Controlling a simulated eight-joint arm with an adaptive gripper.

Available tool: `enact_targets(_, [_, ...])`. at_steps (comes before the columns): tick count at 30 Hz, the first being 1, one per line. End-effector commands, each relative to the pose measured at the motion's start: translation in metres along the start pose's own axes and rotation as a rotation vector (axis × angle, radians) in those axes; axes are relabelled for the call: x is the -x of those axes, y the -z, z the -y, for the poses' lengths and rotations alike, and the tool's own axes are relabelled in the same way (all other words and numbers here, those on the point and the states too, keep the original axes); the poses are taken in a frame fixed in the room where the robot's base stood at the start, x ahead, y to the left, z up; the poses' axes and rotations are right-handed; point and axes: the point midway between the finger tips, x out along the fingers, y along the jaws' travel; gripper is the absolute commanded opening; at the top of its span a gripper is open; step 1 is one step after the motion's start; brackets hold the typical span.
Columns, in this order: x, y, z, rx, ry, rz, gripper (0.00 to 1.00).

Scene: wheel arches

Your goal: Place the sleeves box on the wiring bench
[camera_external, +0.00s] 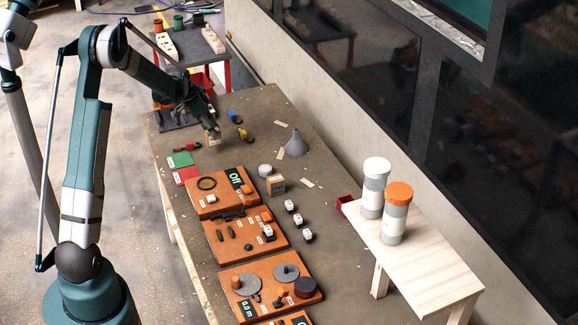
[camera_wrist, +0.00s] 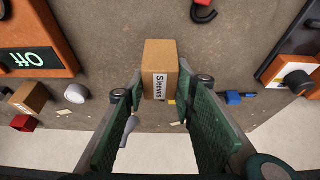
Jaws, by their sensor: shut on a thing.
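The sleeves box (camera_wrist: 160,58) is a small tan carton with a white "Sleeves" label, seen in the wrist view between my gripper's green finger pads. My gripper (camera_wrist: 160,90) is shut on it. In the external view my gripper (camera_external: 209,122) is over the far end of the brown worktable, with the box (camera_external: 213,136) at its tips. I cannot tell whether the box touches the worktable. A small dark table with red legs (camera_external: 197,48) stands beyond the worktable's far end, bearing socket strips and spools; it is probably the wiring bench, though no label shows.
The brown worktable (camera_external: 330,230) bears orange boards, a grey funnel (camera_external: 296,144), another tan box (camera_external: 276,185) and small coloured connectors near my gripper. A pale wooden bench (camera_external: 420,265) with two jars stands at right. A wall runs along the right side.

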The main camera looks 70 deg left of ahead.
Motion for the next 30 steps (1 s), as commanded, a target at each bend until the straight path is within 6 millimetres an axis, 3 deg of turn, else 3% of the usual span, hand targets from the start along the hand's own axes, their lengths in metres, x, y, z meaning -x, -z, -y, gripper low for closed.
enact_targets(8, [-0.002,-0.001,0.0,0.0,0.0,0.0,0.14])
enact_targets(20, [-0.033,-0.014,0.0,0.0,0.0,0.0,0.14])
enact_targets(30, [-0.035,-0.015,0.0,0.0,0.0,0.0,0.14])
